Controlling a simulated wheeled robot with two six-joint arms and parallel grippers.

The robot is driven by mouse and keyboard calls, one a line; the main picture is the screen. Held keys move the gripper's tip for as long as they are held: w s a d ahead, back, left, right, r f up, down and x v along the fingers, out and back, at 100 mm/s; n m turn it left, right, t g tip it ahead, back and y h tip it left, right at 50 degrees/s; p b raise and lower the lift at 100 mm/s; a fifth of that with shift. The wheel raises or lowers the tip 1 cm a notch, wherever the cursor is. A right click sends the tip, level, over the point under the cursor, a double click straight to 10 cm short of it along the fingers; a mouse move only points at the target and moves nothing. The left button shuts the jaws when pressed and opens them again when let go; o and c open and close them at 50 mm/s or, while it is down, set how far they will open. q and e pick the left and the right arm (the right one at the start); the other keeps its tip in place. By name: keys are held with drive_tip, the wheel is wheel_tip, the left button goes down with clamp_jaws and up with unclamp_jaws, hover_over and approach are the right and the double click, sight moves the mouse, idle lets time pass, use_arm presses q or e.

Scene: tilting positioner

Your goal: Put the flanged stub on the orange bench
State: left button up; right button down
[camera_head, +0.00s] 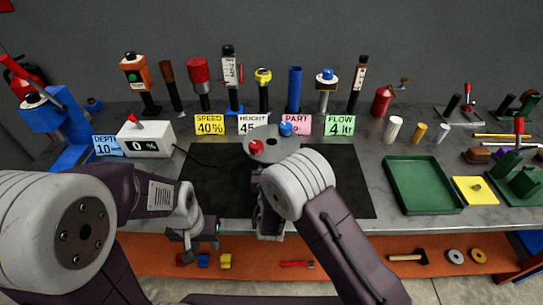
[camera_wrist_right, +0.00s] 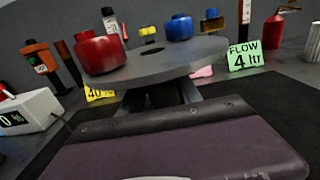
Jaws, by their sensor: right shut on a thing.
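I cannot make out the flanged stub with certainty. A grey round plate (camera_head: 262,137) with a red knob (camera_head: 256,147), a blue knob (camera_head: 286,128) and a dark hole stands over the black mat. It is large and nearly level in the right wrist view (camera_wrist_right: 160,68). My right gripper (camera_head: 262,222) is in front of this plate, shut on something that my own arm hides. My left gripper (camera_head: 201,240) looks open and empty, at the table's front edge. The orange bench (camera_head: 345,262) is the low surface in front of and below the grey table.
Several upright tools and sign cards line the table's back. A green tray (camera_head: 423,184), a yellow pad (camera_head: 475,190) with a small grey piece, and a green fixture (camera_head: 525,182) stand right. A hammer (camera_head: 407,257) and two rings lie on the orange bench.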

drive_tip(key=c, duration=1.2)
unclamp_jaws()
drive_tip(key=shift+f, duration=0.15)
drive_tip(key=shift+c, duration=0.2)
drive_tip(key=o, duration=0.4)
